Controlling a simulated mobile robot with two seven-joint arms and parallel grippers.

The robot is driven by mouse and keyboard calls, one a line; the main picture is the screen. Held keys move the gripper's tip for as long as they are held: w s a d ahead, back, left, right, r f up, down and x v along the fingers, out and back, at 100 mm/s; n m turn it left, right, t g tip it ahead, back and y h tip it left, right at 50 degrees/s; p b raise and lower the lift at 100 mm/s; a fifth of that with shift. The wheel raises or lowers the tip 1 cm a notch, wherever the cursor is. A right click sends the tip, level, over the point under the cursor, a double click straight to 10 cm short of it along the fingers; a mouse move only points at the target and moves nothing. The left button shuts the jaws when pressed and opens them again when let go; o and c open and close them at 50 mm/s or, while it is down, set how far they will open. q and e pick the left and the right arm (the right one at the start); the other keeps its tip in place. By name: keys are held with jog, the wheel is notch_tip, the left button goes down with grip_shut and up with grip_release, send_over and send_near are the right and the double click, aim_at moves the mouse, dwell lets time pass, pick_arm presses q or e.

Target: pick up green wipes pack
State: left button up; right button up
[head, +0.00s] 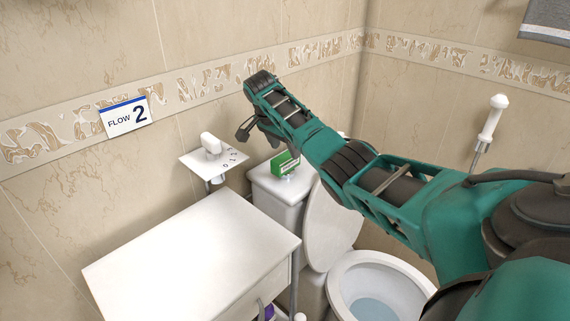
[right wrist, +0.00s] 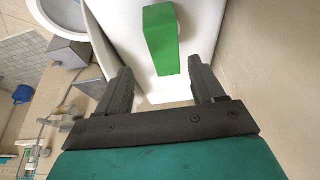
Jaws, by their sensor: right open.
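The green wipes pack (head: 284,163) stands on the white toilet tank (head: 281,185) in the head view, partly behind my right arm. In the right wrist view the green pack (right wrist: 161,42) shows its plain green face, just beyond and between the fingertips. My right gripper (right wrist: 160,80) is open with a dark finger on either side and nothing held. In the head view the right gripper (head: 247,130) is above and left of the pack, mostly hidden by its own wrist. My left gripper is not in view.
A white cabinet (head: 190,262) with a bare top stands at the left. The raised toilet lid (head: 330,228) and open bowl (head: 375,290) are below my arm. A "FLOW 2" sign (head: 127,117) hangs on the wall.

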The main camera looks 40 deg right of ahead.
aim_at(285, 156)
jog(key=x, duration=0.3)
jog(key=b+x, duration=0.1)
jog(key=shift+w+a+f, duration=0.25)
jog(key=shift+w+f, duration=0.1)
jog(key=shift+w, duration=0.05)
jog(key=shift+d+f, duration=0.2)
jog(key=shift+f, duration=0.2)
jog(key=shift+c, duration=0.4)
jog(key=c, duration=1)
